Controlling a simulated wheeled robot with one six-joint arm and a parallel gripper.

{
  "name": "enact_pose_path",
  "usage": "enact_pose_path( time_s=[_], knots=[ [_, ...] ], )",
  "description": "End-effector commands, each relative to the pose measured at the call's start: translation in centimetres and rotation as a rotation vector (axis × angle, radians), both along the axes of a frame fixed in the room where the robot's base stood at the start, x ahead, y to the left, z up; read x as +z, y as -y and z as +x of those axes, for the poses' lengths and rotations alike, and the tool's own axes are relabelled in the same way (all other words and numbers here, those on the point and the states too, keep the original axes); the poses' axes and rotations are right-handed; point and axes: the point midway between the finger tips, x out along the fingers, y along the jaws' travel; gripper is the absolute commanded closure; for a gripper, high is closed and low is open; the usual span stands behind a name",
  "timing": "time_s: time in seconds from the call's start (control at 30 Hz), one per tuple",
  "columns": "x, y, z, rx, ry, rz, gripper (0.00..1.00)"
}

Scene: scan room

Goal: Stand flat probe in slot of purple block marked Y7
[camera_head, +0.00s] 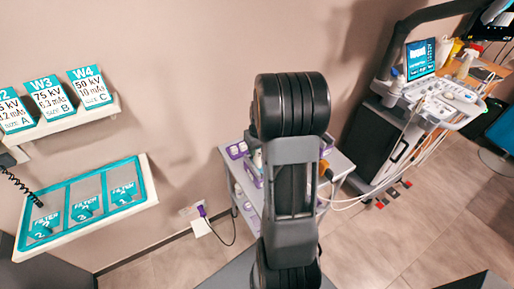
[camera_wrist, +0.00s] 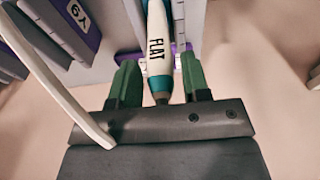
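The flat probe (camera_wrist: 157,45), white with a teal band and the word FLAT, shows in the middle of the wrist view. My gripper (camera_wrist: 159,82) has its green fingers on either side of the probe's lower end, with a visible gap on each side. A purple-edged block (camera_wrist: 85,45) with a white label stands at upper left; the label is upside down and seems to read Y9. More purple (camera_wrist: 180,47) shows behind the probe; no mark is readable there. I cannot make out a Y7 mark. In the head view my arm hides the probe and gripper.
A trolley (camera_head: 342,163) with purple-and-white blocks (camera_head: 237,150) stands behind my arm. A white cable (camera_wrist: 50,75) crosses the left of the wrist view, close to my gripper. An ultrasound machine (camera_head: 385,140) stands at right. Wall shelves (camera_head: 75,122) hang at left.

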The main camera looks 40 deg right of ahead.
Motion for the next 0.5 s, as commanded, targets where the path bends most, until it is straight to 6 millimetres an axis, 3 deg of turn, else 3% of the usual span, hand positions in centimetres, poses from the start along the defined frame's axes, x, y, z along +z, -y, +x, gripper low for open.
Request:
enact_pose_path(
  time_s=[0.1,0.37,0.5],
  knots=[
    [0.0,0.0,0.0,0.000,0.000,0.000,0.46],
    [0.1,0.0,0.0,0.000,-0.001,0.000,0.45],
    [1.3,0.0,-0.1,0.001,0.003,-0.002,0.45]
  ],
)
